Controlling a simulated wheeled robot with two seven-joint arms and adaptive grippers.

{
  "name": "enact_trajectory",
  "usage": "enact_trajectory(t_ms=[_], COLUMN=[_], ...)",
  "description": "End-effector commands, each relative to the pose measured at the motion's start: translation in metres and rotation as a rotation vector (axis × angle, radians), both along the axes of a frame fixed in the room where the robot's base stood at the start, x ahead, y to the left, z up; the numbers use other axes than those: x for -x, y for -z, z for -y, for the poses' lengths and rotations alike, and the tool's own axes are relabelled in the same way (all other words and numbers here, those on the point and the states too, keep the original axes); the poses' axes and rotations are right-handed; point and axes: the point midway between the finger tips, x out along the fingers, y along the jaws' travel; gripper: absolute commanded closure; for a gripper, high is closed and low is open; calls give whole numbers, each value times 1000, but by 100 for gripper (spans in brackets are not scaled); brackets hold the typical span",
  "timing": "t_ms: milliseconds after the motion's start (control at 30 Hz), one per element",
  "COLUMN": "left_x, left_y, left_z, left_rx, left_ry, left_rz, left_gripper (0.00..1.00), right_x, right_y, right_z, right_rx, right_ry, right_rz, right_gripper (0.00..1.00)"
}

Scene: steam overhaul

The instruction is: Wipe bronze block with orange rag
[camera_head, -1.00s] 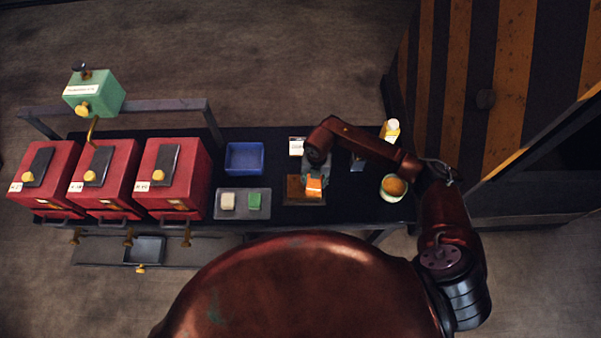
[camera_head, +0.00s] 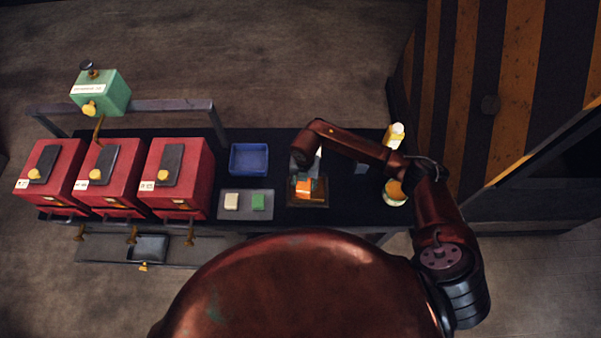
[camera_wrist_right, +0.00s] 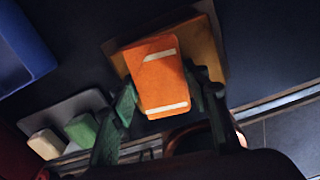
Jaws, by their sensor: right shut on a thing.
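The bronze block (camera_head: 319,193) lies on the black bench top, right of the grey tray. The orange rag (camera_head: 304,185) is over it and hides part of its top. In the right wrist view the rag (camera_wrist_right: 158,75), with two pale stripes, sits between my right gripper's green fingers (camera_wrist_right: 160,92), which are shut on it. The bronze block (camera_wrist_right: 206,42) shows behind the rag there; I cannot tell for sure whether they touch. My right gripper (camera_head: 304,174) is over the block in the head view, partly hidden by its own arm. My left gripper is not in view.
A grey tray (camera_head: 246,213) with a cream block (camera_head: 231,201) and a green block (camera_head: 258,202) is to the left. A blue bin (camera_head: 249,158) is behind it. Red boxes (camera_head: 178,168) stand further left. A yellow bottle (camera_head: 394,135) and a round container (camera_head: 396,192) are to the right.

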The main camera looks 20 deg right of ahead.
Motion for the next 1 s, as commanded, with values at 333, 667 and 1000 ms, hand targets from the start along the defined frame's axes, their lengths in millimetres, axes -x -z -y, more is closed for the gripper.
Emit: enact_trajectory(t_ms=[333, 667, 1000], left_x=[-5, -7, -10], left_y=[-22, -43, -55], left_z=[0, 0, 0], left_rx=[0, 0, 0], left_ry=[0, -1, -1], left_rz=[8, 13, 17], left_gripper=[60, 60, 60], right_x=[1, 0, 0], right_y=[-35, -65, -82], right_z=[-4, -6, -8], right_rx=[0, 2, 1], right_ry=[5, -1, -4], right_rz=[1, 1, 0], right_gripper=[80, 80, 80])
